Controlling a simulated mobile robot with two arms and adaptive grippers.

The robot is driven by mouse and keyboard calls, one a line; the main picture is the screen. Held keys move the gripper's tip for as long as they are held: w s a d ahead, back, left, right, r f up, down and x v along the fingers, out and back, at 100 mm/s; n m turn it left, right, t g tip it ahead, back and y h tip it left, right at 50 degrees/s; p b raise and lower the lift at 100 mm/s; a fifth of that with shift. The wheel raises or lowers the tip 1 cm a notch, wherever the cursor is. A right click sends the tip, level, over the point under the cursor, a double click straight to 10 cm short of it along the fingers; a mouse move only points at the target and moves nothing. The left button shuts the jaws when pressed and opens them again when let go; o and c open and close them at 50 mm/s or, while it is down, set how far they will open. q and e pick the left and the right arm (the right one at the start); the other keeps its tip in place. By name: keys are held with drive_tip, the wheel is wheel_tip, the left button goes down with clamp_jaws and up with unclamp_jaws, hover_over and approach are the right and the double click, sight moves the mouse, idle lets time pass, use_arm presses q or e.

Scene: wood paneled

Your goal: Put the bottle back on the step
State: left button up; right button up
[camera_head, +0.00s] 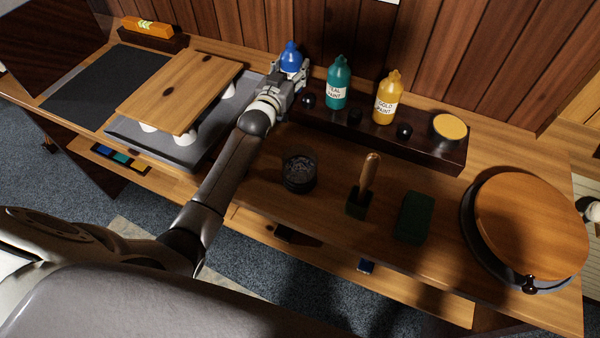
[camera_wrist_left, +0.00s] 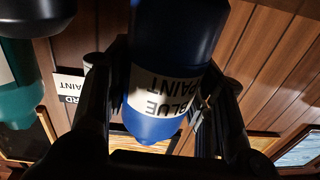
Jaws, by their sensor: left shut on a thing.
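The blue paint bottle (camera_head: 291,57) is held in my left gripper (camera_head: 290,76) at the left end of the dark wooden step (camera_head: 430,156). In the left wrist view the blue bottle (camera_wrist_left: 168,60) fills the space between the two fingers (camera_wrist_left: 160,112), its label upside down in the picture. The gripper hides the bottle's lower part in the head view. I cannot tell whether its base touches the step. My right gripper is not in view.
A teal bottle (camera_head: 337,82) and a gold bottle (camera_head: 387,97) stand on the step, with black knobs and a yellow disc (camera_head: 450,127). In front are a round dark pot (camera_head: 299,173), a wooden-handled tool (camera_head: 366,180) and a green block (camera_head: 413,217). A wooden board (camera_head: 180,90) lies left.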

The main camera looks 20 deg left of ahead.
use_arm(q)
drive_tip(key=shift+f, duration=0.15)
drive_tip(key=o, duration=1.6)
drive_tip(key=shift+f, duration=0.1)
drive_tip(key=shift+o, duration=0.2)
drive_tip(key=shift+s, duration=0.1)
drive_tip(key=s, duration=1.2)
drive_tip(key=shift+d, duration=0.2)
